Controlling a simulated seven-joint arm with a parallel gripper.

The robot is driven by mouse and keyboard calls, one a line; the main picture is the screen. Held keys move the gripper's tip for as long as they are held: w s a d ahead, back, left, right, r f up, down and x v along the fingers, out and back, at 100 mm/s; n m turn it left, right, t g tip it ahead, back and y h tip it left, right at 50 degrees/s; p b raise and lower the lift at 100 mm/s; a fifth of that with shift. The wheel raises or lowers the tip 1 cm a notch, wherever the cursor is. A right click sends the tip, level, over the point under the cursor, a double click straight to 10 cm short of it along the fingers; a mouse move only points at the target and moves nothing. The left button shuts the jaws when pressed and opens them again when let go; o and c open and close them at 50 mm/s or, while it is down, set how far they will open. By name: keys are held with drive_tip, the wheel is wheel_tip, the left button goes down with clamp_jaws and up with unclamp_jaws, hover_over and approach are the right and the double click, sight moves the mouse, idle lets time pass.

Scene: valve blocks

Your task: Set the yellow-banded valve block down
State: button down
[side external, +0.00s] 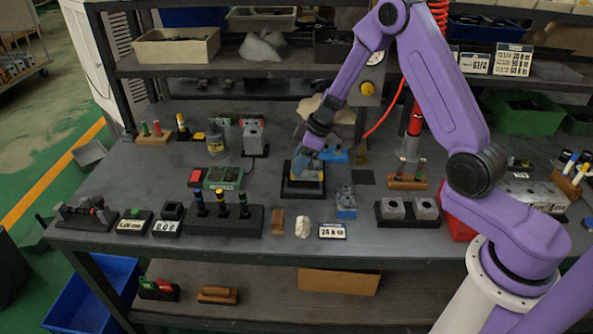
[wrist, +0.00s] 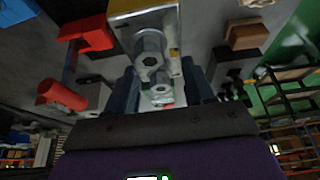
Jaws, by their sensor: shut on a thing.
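My gripper (side external: 310,150) points down over a black square base (side external: 290,192) near the middle of the bench. It is shut on the yellow-banded valve block (side external: 308,174), a grey block with yellow on it. The block is at the black base; I cannot tell whether it rests there or hangs just above. In the wrist view, my gripper (wrist: 160,88) has a dark finger on each side of the block's round metal fittings. The block (wrist: 172,25) shows a yellow strip along its top edge there. The fingers hide part of its sides.
A blue-based valve block (side external: 346,203) stands to the right front, and twin grey blocks on a black base (side external: 408,212) lie farther right. A red hose hangs behind.

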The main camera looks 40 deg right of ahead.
drive_tip(key=shift+w+f, duration=0.6)
drive_tip(key=shift+f, duration=0.05)
drive_tip(key=shift+w+f, duration=0.1)
drive_tip(key=shift+f, duration=1.55)
drive_tip(key=shift+f, duration=0.15)
drive_tip(key=shift+c, duration=2.1)
unclamp_jaws()
